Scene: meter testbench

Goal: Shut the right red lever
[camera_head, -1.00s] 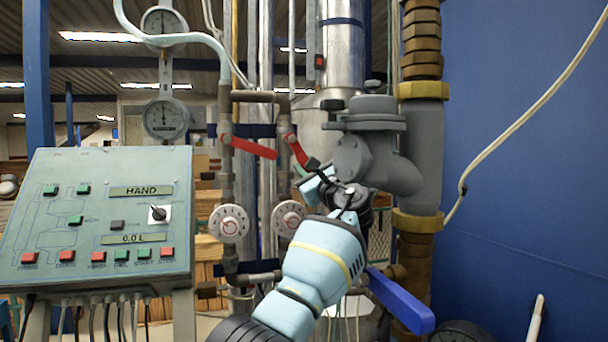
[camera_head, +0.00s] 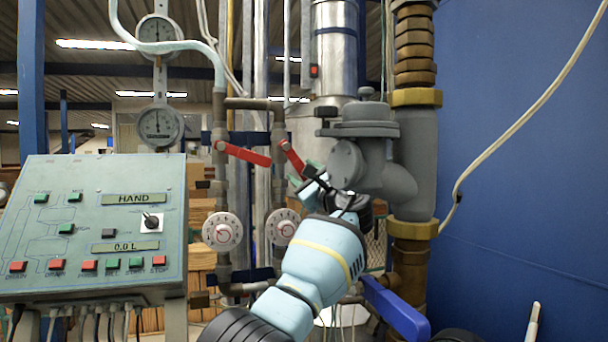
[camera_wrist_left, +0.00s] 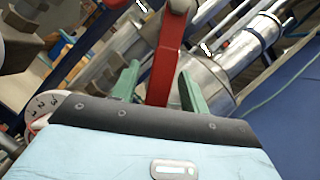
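The right red lever (camera_head: 292,157) slopes down to the right from its valve on the right thin pipe. My left gripper (camera_head: 306,178) is at the lever's lower end, partly hidden behind its own wrist. In the left wrist view the red lever (camera_wrist_left: 168,55) stands between the two green fingers of my left gripper (camera_wrist_left: 158,85). The left red lever (camera_head: 248,155) slopes slightly down to the right, apart from the gripper. My right gripper is not in view.
A grey valve body (camera_head: 372,165) on a thick pipe stands close right of my gripper. Two white dials (camera_head: 222,231) sit below the levers. A control panel (camera_head: 95,225) is at the left, a blue handle (camera_head: 396,306) at lower right.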

